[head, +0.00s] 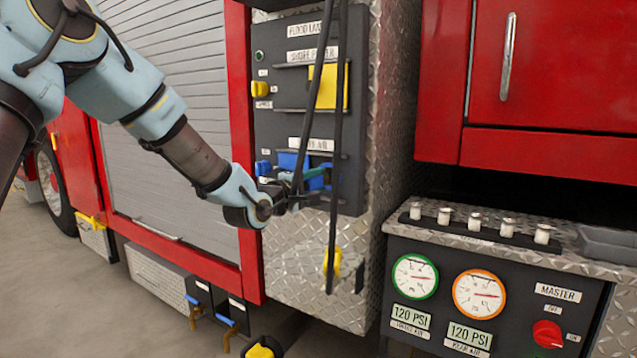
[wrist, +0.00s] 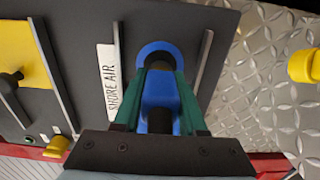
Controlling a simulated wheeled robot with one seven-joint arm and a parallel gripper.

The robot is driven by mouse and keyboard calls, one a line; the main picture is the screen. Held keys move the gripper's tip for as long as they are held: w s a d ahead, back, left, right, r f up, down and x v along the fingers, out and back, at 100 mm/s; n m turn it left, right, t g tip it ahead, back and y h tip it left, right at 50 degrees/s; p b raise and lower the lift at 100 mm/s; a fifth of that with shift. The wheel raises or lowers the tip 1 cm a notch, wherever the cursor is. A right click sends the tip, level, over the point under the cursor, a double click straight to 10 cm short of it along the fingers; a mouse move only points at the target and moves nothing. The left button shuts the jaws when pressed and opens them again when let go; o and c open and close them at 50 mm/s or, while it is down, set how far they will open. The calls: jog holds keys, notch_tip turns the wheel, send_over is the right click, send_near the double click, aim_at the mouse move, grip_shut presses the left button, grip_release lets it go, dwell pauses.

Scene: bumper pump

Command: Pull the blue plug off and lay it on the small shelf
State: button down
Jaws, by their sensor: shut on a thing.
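The blue plug (wrist: 160,92) is between the two green fingers of my gripper (wrist: 160,105), in front of the dark panel by the SHORE AIR label. My gripper is shut on it. A blue ring (wrist: 148,48) shows at its far end; I cannot tell whether the plug is still seated there. In the head view my gripper (head: 302,186) is at the lower part of the panel, where blue parts (head: 290,160) are partly hidden by it and by black cables.
Black cables (head: 334,215) hang in front of the panel (head: 350,120). A yellow plug (head: 333,262) is below it, by the diamond plate. A gauge console (head: 455,262) with a red knob (head: 547,334) stands at right. A grey shutter (head: 165,110) is at left.

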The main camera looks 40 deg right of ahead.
aim_at(307, 185)
jog(key=shift+v, duration=1.95)
